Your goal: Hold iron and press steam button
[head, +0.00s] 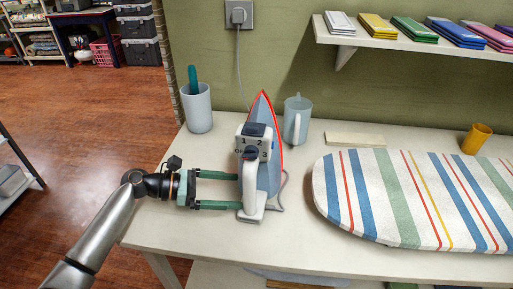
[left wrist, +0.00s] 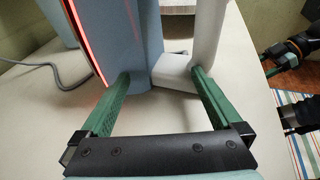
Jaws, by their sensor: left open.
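The iron (head: 252,160) stands upright on its heel on the white table, with a white handle side, a blue-grey body, a red edge and a dial with numbers. My left gripper (head: 239,190) is open, level with its lower part, fingers pointing at it from the left. In the left wrist view the iron's blue-grey body (left wrist: 137,45) and white handle (left wrist: 207,45) rise just beyond the open fingers (left wrist: 158,100). I cannot tell whether the fingertips touch it. The steam button is not clearly visible. Parts of my right gripper (left wrist: 276,62) show at the wrist view's right edge.
A striped ironing board (head: 415,200) lies right of the iron. A grey jug (head: 297,120) stands behind it, and a cup (head: 197,108) stands back left. The cord runs to a wall outlet (head: 239,14). A shelf (head: 345,39) hangs above. An orange cup (head: 476,138) is far right.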

